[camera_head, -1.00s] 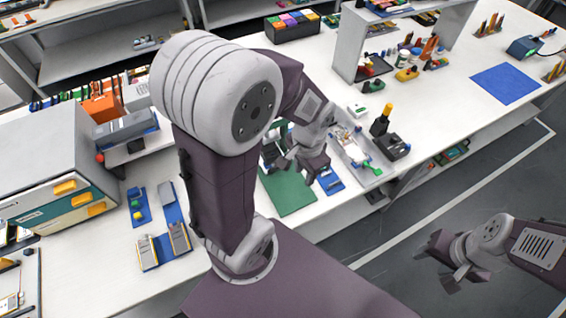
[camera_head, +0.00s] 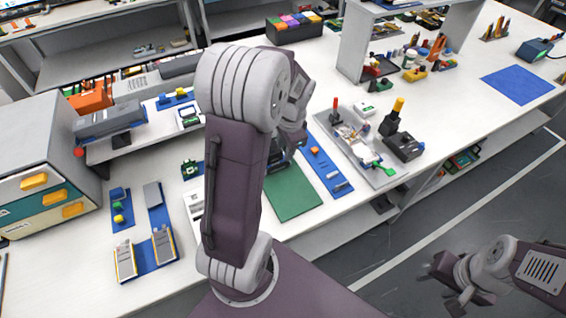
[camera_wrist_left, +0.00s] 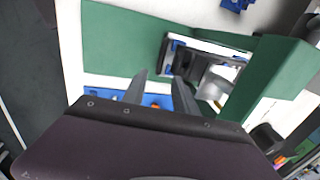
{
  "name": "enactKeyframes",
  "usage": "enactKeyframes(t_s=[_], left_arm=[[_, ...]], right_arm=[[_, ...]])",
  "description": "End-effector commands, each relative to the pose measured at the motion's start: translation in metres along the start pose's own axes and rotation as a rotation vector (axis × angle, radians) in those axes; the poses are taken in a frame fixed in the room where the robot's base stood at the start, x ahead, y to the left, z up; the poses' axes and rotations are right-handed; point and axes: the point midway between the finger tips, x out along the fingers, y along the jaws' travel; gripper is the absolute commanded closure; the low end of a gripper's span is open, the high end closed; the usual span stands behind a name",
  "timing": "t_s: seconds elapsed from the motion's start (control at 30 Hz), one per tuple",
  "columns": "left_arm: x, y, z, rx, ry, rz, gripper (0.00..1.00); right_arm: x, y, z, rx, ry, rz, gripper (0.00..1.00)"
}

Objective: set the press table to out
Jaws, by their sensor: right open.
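In the left wrist view a device that may be the press stands at the right, with a green body (camera_wrist_left: 272,82), a grey cylinder (camera_wrist_left: 213,86) and a white-and-blue frame (camera_wrist_left: 205,48). I cannot tell which part is its table or how far out it is. My left gripper (camera_wrist_left: 158,92) is open and empty, its two fingers apart, near the left side of this device. In the head view my left arm hides most of that gripper and the device. My right gripper (camera_head: 456,285) is open and empty over the floor at the lower right.
A green mat (camera_head: 292,194) lies on the white bench, with a blue strip of parts (camera_head: 325,163) beside it. A grey tray (camera_head: 384,177) and a black unit with a yellow-topped handle (camera_head: 404,145) stand to the right.

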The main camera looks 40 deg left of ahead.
Motion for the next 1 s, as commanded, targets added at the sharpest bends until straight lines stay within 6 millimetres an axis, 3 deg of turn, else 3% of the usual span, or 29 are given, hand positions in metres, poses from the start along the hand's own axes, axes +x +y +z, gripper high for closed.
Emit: enactKeyframes(t_s=[0.1,0.3,0.47,0.7,0.83,1.0], left_arm=[[0.034,0.002,0.001,-0.002,-0.005,0.005,0.66],[0.069,0.001,0.001,-0.002,-0.002,0.002,0.66],[0.08,0.001,0.0,-0.001,0.0,0.001,0.66],[0.081,0.0,0.0,-0.001,0.001,0.0,0.66],[0.081,0.0,0.0,-0.001,0.001,0.0,0.99],[0.08,0.0,0.0,-0.001,0.001,0.0,1.0]], right_arm=[[0.008,0.0,0.001,0.0,0.0,0.0,0.51],[0.014,0.0,0.002,0.0,0.0,0.0,0.51],[0.015,0.0,0.002,0.0,0.0,0.0,0.51],[0.015,0.0,0.002,0.0,0.0,0.0,0.51],[0.015,0.0,0.002,0.0,0.0,0.0,0.51],[0.015,0.0,0.002,0.0,0.0,0.0,0.51]])
